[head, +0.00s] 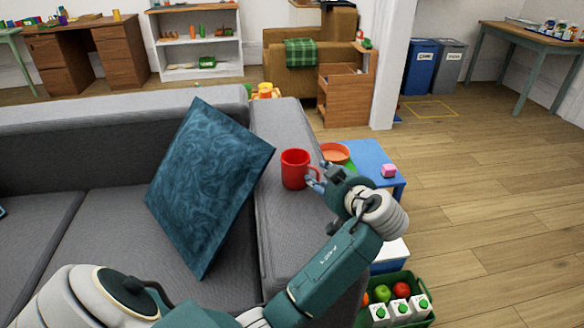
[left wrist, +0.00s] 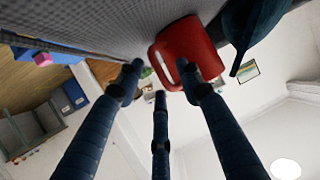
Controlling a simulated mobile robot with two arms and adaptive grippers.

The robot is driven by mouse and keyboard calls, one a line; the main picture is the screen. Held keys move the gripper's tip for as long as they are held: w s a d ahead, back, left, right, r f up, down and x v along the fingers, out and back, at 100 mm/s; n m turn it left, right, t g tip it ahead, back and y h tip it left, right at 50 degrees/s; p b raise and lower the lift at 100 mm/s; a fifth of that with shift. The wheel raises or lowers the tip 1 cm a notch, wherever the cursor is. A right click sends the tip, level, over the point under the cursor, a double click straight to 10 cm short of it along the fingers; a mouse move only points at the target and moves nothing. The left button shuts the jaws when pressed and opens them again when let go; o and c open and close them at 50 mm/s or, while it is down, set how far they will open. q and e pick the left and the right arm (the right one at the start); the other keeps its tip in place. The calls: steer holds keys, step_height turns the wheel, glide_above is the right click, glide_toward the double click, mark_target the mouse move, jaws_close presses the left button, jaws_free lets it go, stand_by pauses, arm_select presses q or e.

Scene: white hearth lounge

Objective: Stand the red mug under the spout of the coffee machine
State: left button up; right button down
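The red mug (head: 293,170) stands upright on the grey sofa armrest, its handle on the right side. My left gripper (head: 318,180) is at the handle side of the mug, its fingers spread. The fingers of my left gripper (left wrist: 158,80) are apart; I cannot tell whether one touches the handle. My right gripper shows in neither view. No coffee machine shows in either view.
A blue patterned cushion (head: 210,185) leans on the sofa left of the mug. Right of the armrest are a blue table (head: 372,155), an orange bowl (head: 335,153) and a pink block (head: 389,170). A green crate (head: 424,317) holds fruit and cartons. Open wooden floor (head: 490,190) lies right.

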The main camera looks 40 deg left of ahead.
arm_select(q)
steer(key=shift+w+f, duration=0.1)
steer(key=shift+c, duration=0.2)
jaws_close()
